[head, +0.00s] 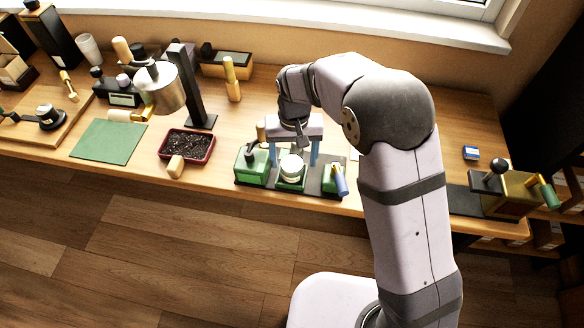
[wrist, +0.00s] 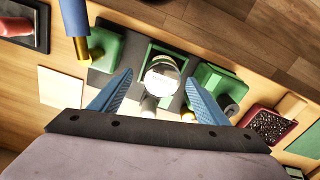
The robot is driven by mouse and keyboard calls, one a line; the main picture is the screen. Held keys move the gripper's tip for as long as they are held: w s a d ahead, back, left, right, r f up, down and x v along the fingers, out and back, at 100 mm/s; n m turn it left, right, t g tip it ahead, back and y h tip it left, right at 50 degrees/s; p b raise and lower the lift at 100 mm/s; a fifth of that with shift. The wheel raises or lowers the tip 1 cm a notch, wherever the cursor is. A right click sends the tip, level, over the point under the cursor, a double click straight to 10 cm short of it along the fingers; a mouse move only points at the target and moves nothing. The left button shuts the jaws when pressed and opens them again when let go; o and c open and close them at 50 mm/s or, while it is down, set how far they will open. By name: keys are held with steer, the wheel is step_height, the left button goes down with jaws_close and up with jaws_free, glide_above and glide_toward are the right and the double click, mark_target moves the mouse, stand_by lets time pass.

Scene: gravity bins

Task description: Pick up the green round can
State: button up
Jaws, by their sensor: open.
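A round can-like thing with a pale, shiny top (head: 292,168) stands at a green square holder on a dark base near the table's front edge. In the wrist view the open fingers (wrist: 159,78) lie left and right of the round top, with nothing seen gripped. Whether they touch it cannot be told.
Green blocks (head: 252,167) flank the holder on the dark base (head: 312,181). A blue-handled tool (head: 340,180) is close on the right. A red tray of dark grains (head: 187,147) and a green mat (head: 109,141) lie left. Table right of my arm is partly clear.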

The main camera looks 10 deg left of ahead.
mark_target(292, 164)
steer(key=shift+a+f+p, duration=0.15)
steer(key=shift+f+p, duration=0.25)
steer(key=shift+f, duration=0.6)
steer(key=shift+a+f+p, duration=0.1)
steer(key=shift+f+p, duration=0.25)
steer(key=shift+f, duration=0.65)
steer(key=shift+c, duration=0.6)
steer(key=c, duration=1.5)
steer(key=shift+o, duration=0.2)
steer(key=shift+r, duration=0.1)
step_height(292, 164, up, 10)
steer(key=b, duration=0.3)
